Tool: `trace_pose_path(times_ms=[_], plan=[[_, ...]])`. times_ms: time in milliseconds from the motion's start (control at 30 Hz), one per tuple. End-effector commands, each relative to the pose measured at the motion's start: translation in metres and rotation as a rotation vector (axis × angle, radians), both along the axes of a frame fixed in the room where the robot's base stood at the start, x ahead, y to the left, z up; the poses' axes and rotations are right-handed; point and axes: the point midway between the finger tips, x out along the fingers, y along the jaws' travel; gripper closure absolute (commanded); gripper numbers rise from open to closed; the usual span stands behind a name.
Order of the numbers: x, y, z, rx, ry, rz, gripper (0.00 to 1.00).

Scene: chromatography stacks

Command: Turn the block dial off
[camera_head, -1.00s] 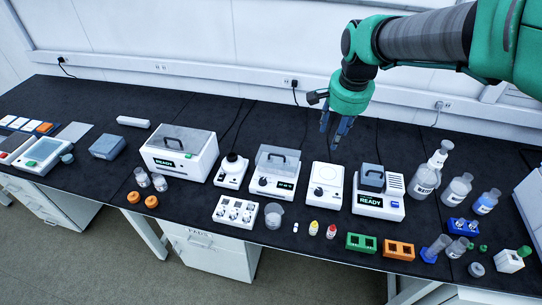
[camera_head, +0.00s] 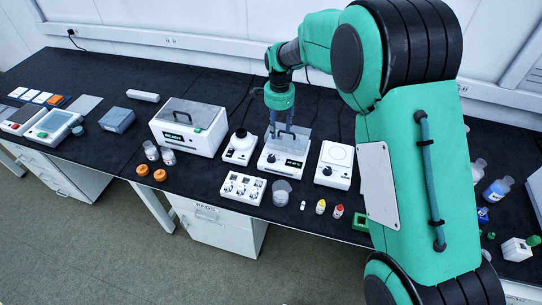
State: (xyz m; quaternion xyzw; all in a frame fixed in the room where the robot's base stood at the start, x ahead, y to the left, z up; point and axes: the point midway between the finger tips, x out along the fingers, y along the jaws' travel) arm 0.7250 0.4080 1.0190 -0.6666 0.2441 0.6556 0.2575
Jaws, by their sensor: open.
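The block (camera_head: 268,167) is a white box with a dark display and a clear lid, standing on the black bench in the middle. Its dial (camera_head: 271,158) is a small dark knob on the front face, left of the display. I cannot read which way the dial points. My gripper (camera_head: 280,135) hangs pointing down over the block's lid, behind and above the dial. Its two fingers are apart with nothing seen between them. I cannot tell whether the fingertips touch the lid.
A small white device with a dark top (camera_head: 239,148) stands left of the block, and a white hotplate (camera_head: 334,165) stands right. In front are a white rack (camera_head: 242,189) and a glass beaker (camera_head: 281,192). My arm covers the right part of the bench.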

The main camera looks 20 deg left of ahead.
Motion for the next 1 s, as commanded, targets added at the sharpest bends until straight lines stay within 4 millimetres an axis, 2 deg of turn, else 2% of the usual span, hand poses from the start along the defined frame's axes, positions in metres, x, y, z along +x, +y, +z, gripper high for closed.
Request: trace_pose_path(times_ms=[33, 200, 767, 1000], plan=[[0.001, 0.009, -0.012, -0.004, 0.008, -0.009, 0.55], [0.002, 0.025, -0.035, -0.010, 0.020, -0.033, 0.55], [0.002, 0.029, -0.042, -0.012, 0.022, -0.040, 0.55], [0.002, 0.028, -0.059, -0.014, 0.024, -0.040, 0.55]])
